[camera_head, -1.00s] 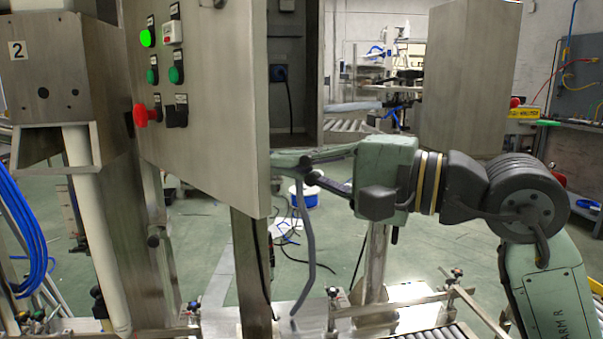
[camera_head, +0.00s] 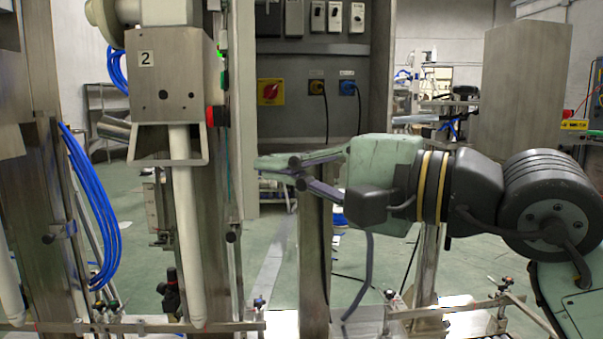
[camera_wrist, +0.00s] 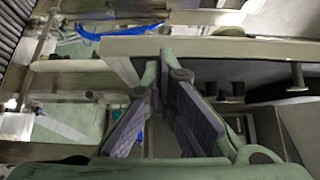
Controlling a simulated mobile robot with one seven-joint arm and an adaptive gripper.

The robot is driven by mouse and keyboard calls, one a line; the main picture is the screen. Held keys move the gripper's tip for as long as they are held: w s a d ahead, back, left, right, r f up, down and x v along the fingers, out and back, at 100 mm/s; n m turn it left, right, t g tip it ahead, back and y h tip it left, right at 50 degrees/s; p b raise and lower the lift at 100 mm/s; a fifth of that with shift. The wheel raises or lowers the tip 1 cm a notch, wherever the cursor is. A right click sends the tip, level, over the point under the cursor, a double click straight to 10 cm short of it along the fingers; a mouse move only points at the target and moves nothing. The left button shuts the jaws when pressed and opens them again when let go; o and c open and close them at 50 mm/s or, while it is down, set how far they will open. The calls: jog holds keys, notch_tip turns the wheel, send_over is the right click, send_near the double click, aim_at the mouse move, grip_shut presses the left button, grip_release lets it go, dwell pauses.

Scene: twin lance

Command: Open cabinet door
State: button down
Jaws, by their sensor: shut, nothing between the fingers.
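The cabinet door (camera_head: 244,110) stands swung out, seen almost edge-on in the head view. Its button face is turned left, with a red button (camera_head: 215,116) showing at its edge. The cabinet interior (camera_head: 330,95) is exposed to the right of the door. My gripper (camera_head: 277,165) is shut and empty, with its fingers pointing left near the lower part of the door's edge. In the wrist view my gripper (camera_wrist: 166,72) shows its fingertips close to a long pale edge; I cannot tell whether they touch it.
A metal column with a box marked 2 (camera_head: 175,82) and a white tube (camera_head: 184,230) stand left of the door. Blue hoses (camera_head: 95,215) hang farther left. Rails and a conveyor lie below my arm. A steel cabinet (camera_head: 522,90) stands at back right.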

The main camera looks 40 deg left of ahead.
jog(key=shift+s+a, duration=0.35)
jog(key=shift+s, duration=0.25)
jog(key=shift+s+a, duration=0.35)
jog(key=shift+s, duration=0.25)
